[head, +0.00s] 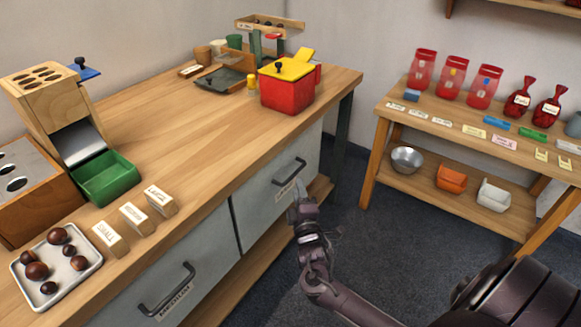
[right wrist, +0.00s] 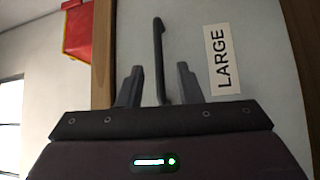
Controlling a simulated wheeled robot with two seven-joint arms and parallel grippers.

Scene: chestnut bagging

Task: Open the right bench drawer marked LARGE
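The right bench drawer (head: 262,196) has a grey front and looks shut. Its dark bar handle (head: 290,172) sits near the top, with a white label below it. In the right wrist view the label (right wrist: 223,60) reads LARGE. My right gripper (head: 300,192) is in front of this drawer, just below the handle in the head view. In the right wrist view its two fingers (right wrist: 157,86) are apart, with the handle (right wrist: 159,55) standing between them. I cannot tell whether they touch it. My left gripper is not in view.
The left drawer (head: 165,290), marked MEDIUM, is beside it. On the bench are a green tray (head: 105,178), a white plate (head: 30,265) with chestnuts, and a red box (head: 287,95). A second table (head: 470,135) stands right, with open floor between.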

